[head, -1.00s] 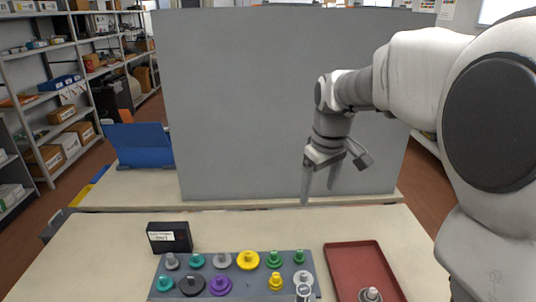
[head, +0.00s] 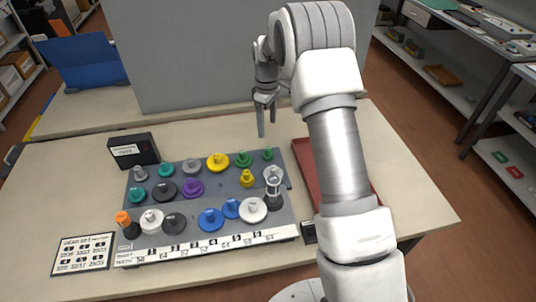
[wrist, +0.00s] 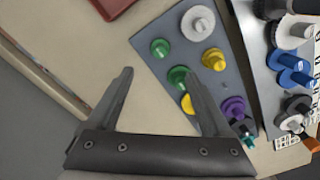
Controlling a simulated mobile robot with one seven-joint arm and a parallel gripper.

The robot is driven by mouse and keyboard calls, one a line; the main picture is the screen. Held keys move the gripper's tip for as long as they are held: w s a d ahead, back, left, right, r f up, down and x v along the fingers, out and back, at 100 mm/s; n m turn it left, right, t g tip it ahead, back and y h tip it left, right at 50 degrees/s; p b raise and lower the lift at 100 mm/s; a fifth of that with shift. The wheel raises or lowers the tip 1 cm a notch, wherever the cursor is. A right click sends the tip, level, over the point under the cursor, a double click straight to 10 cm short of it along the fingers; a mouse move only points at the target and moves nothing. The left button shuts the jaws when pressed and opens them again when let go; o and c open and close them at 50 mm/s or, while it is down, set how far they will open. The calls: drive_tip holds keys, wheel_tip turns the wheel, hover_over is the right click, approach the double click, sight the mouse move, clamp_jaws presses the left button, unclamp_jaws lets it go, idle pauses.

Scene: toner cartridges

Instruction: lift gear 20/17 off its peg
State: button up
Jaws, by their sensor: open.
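A grey plate (head: 220,187) on the table holds several coloured gears on pegs. It carries a large yellow gear (head: 218,162), a small yellow gear (head: 247,178), two green gears (head: 242,158) (head: 268,154), a purple gear (head: 192,188), and teal and grey ones. I cannot tell which is gear 20/17; the small print is unreadable. My gripper (head: 266,124) is open and empty above the table, behind the plate's far right corner. In the wrist view its fingers (wrist: 157,75) are apart; the right finger partly covers a yellow gear and overlaps a green gear (wrist: 178,77).
A front rack (head: 220,240) with a number strip holds blue, white and dark gears. A red tray (head: 303,160) lies right of the plate, partly hidden by my arm. A black box (head: 133,150) stands at back left, a gear-set card (head: 84,254) at front left. A grey panel rises behind.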

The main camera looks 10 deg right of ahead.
sight(268, 148)
wheel_tip(268, 148, down, 12)
drive_tip(key=shift+s+d+f+p, duration=0.1)
drive_tip(key=shift+f+p, duration=0.15)
drive_tip(key=shift+p, duration=0.1)
drive_tip(key=shift+c, duration=0.3)
clamp_jaws()
drive_tip(key=shift+r, duration=0.1)
